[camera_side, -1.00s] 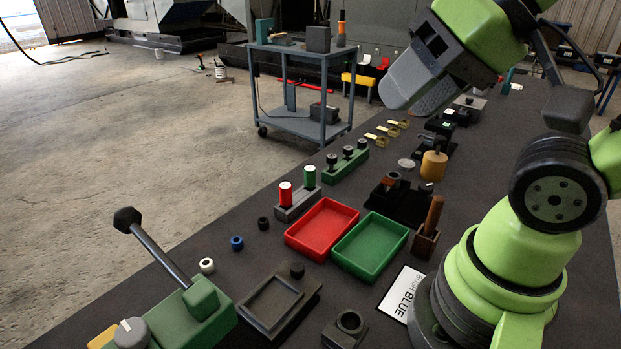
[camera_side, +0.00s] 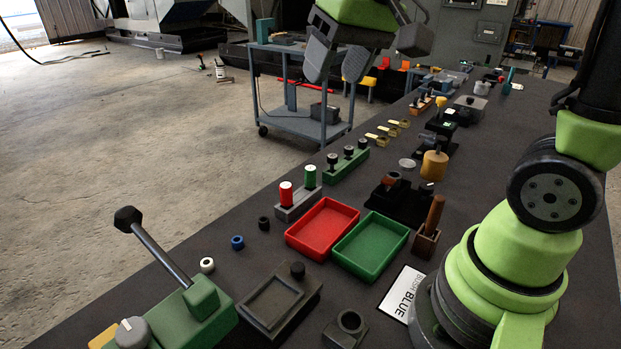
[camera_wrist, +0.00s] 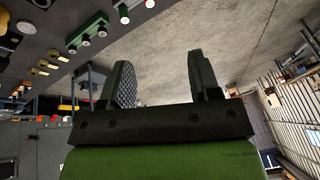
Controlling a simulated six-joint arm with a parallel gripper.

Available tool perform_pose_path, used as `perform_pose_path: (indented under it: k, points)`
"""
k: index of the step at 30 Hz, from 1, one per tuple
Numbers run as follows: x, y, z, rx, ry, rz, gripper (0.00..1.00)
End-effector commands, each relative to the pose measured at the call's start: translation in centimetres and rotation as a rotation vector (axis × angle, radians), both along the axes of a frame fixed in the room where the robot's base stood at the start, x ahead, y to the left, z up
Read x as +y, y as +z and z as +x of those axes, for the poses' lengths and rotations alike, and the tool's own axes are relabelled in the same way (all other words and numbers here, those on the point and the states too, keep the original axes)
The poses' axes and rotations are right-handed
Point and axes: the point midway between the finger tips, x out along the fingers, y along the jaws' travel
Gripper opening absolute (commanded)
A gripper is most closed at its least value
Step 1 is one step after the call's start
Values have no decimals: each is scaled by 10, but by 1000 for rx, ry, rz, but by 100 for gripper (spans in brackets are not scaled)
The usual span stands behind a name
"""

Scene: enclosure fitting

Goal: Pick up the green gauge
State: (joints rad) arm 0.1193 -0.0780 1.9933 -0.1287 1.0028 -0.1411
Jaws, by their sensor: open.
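The green gauge (camera_side: 310,177) is a small upright green cylinder with a white top. It stands in a grey two-place holder (camera_side: 298,206), beside a red gauge (camera_side: 286,195). The green gauge also shows at the top edge of the wrist view (camera_wrist: 124,13). My gripper (camera_side: 335,76) is open and empty, its two dark fingers apart, high above the bench and well clear of the gauges. In the wrist view my gripper (camera_wrist: 160,68) has only floor between its fingers.
A red tray (camera_side: 290,240) and a green tray (camera_side: 340,262) lie in front of the holder. A green block with several black knobs (camera_side: 334,174) stands just behind it. A blue-grey cart (camera_side: 262,105) is beyond the bench. Small rings lie to the left.

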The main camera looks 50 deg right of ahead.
Motion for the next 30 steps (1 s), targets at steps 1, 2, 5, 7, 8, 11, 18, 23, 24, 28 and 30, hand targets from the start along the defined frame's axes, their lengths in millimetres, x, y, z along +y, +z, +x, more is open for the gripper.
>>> perform_pose_path:
  k: [1, 2, 5, 7, 8, 11, 18, 23, 24, 28, 30]
  points:
    - [-9, -10, 17, 41, -2, -9, 57]
    - [-13, -16, 27, 62, 1, -16, 57]
    - [-31, -39, 55, 131, 10, -36, 57]
    - [-44, -60, 73, 177, 16, -48, 57]
    - [-50, -70, 80, 199, 19, -51, 57]
    - [-68, -103, 99, 263, 30, -62, 57]
    - [-96, -165, 116, 363, 49, -71, 57]
    - [-101, -184, 118, 383, 55, -73, 57]
    - [-101, -190, 118, 384, 55, -73, 57]
    - [-101, -210, 118, 385, 55, -73, 57]
    - [-101, -218, 118, 383, 55, -72, 57]
